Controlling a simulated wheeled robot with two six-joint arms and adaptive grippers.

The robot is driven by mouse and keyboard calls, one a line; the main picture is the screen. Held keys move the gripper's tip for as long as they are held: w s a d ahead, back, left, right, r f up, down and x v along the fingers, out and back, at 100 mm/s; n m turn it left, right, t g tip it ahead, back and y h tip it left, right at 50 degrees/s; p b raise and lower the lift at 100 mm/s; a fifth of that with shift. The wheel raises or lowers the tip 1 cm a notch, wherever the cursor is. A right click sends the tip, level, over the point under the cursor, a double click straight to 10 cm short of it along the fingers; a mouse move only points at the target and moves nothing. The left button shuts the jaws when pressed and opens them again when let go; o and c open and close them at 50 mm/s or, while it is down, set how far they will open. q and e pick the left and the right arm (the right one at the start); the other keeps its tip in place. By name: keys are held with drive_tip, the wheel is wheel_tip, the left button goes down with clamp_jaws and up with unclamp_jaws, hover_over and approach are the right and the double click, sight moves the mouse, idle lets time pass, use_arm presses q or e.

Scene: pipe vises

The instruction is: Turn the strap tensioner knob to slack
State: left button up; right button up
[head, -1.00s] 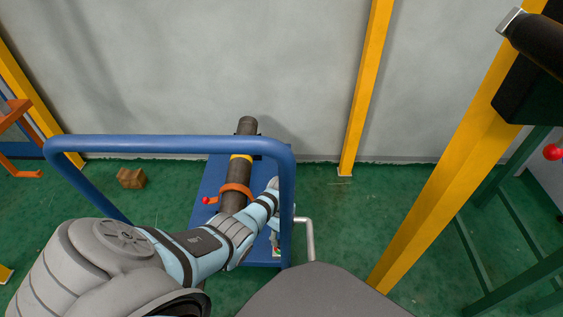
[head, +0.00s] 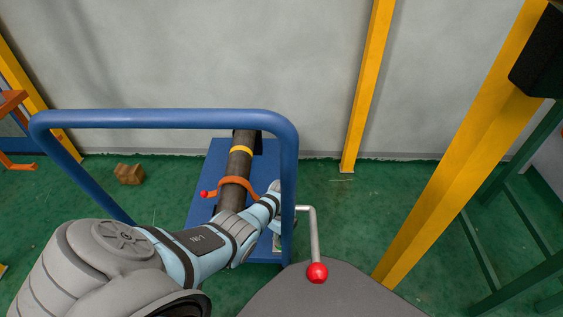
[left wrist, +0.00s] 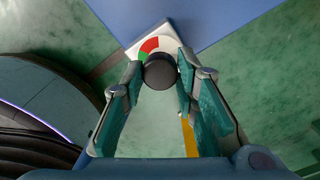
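The round black knob (left wrist: 160,71) sits in front of a white plate with a red and green dial (left wrist: 150,46) in the left wrist view. My left gripper (left wrist: 160,72) has one finger on each side of the knob, with no clear gap at either fingertip. In the head view my left gripper (head: 275,192) is beside the dark pipe (head: 240,165), over the blue stand's right side. An orange strap (head: 237,181) crosses the pipe. The knob is hidden or too small to tell in the head view. My right gripper is out of view.
A blue tube frame (head: 165,118) arches over my left arm. A bent metal crank with a red ball (head: 317,272) stands right of the stand. A yellow post (head: 460,155) rises at the right. A brown block (head: 129,174) lies on the green floor.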

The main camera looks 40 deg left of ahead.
use_arm(q)
clamp_jaws()
drive_tip(key=shift+n, duration=0.3)
